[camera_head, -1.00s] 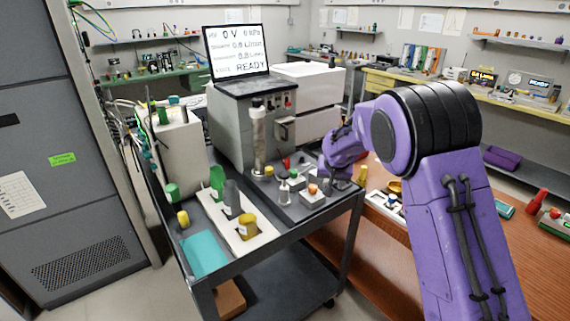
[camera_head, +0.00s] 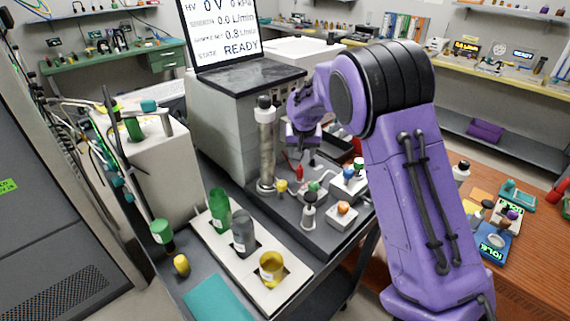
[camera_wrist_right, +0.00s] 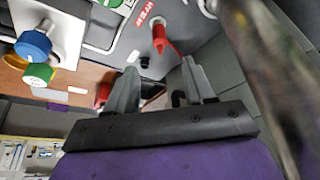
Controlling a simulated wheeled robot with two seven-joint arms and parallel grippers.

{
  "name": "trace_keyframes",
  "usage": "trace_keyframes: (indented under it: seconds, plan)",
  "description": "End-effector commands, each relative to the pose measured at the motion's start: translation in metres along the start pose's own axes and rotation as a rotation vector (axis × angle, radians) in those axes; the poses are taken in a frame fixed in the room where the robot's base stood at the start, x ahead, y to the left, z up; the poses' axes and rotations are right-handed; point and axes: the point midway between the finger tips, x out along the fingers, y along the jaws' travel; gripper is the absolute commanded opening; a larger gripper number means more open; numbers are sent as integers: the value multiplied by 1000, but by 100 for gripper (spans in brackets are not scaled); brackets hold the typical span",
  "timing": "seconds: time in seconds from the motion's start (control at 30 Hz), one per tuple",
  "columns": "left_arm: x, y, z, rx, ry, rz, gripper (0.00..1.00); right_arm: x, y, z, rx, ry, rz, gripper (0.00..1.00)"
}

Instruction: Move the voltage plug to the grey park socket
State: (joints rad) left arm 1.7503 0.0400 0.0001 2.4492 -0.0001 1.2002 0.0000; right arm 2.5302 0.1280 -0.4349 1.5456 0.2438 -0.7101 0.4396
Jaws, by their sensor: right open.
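A red plug (camera_head: 299,173), which looks like the voltage plug, stands on the dark cart top beside the steel column. In the right wrist view the red plug (camera_wrist_right: 160,38) is beyond the fingertips, next to red lettering. A small dark round fitting (camera_wrist_right: 144,61) sits near it; I cannot tell if it is the grey park socket. My right gripper (camera_head: 304,150) is above and behind the red plug in the head view. Its two fingers (camera_wrist_right: 160,82) are apart with nothing between them. My left gripper is not in view.
The steel column (camera_head: 266,150) stands close left of the gripper, and the grey instrument (camera_head: 228,110) behind it. White blocks with an orange knob (camera_head: 343,210) and coloured knobs are to the right. A white tray with coloured cups (camera_head: 282,295) is in front.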

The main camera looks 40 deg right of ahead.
Motion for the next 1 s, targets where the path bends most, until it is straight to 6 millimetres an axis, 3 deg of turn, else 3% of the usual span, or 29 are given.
trace_keyframes:
  seconds: [0.13,0.63,0.93,1.0]
  plan:
    - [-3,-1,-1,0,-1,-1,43,12,3,2,1,0,-1,53]
    - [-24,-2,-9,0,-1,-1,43,95,-4,-1,0,-2,2,53]
    - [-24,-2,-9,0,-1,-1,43,106,-4,0,0,1,1,53]
    - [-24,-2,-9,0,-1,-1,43,105,-4,0,0,1,1,31]
